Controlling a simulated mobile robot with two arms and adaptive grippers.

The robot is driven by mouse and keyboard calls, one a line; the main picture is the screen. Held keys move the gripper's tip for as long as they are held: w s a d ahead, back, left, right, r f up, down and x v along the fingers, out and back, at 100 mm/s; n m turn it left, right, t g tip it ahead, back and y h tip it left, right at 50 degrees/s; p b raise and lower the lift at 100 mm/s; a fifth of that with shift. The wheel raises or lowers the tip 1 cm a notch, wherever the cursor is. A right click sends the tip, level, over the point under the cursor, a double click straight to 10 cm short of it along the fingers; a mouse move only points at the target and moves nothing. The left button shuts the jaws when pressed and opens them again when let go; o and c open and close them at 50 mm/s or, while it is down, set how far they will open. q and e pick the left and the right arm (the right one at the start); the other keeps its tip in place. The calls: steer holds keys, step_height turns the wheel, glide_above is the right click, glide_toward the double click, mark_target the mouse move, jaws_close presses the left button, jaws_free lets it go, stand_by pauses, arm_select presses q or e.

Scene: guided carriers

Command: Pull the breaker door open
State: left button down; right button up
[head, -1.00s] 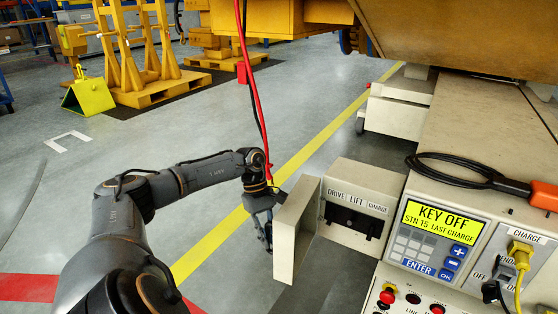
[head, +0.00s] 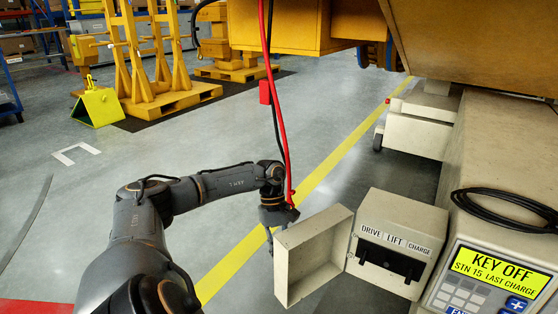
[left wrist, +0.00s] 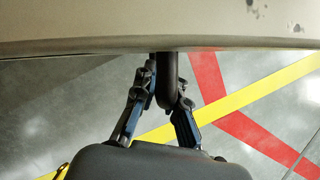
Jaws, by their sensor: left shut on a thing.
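The beige breaker door (head: 312,262) stands swung open on the left of the breaker box (head: 430,222), its hollow inner side showing. Inside the box are a black switch bar (head: 388,262) and the labels DRIVE, LIFT and CHARGE. My left gripper (head: 272,236) is on the door's outer side, partly hidden behind it in the head view. In the left wrist view my left gripper (left wrist: 167,92) is shut on the dark door handle (left wrist: 166,66), with the door's face (left wrist: 160,28) just beyond. My right gripper is in neither view.
A control panel reading KEY OFF (head: 492,280) is at the lower right, with a black cable (head: 495,212) behind it. A red cable (head: 273,110) hangs down close to my left wrist. The floor left of the door is clear.

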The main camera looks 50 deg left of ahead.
arm_select(q)
steer(key=shift+f, duration=0.1)
steer(key=c, duration=1.7)
jaws_free()
steer(key=shift+a, duration=0.1)
steer(key=shift+o, duration=0.2)
steer(key=v, duration=1.2)
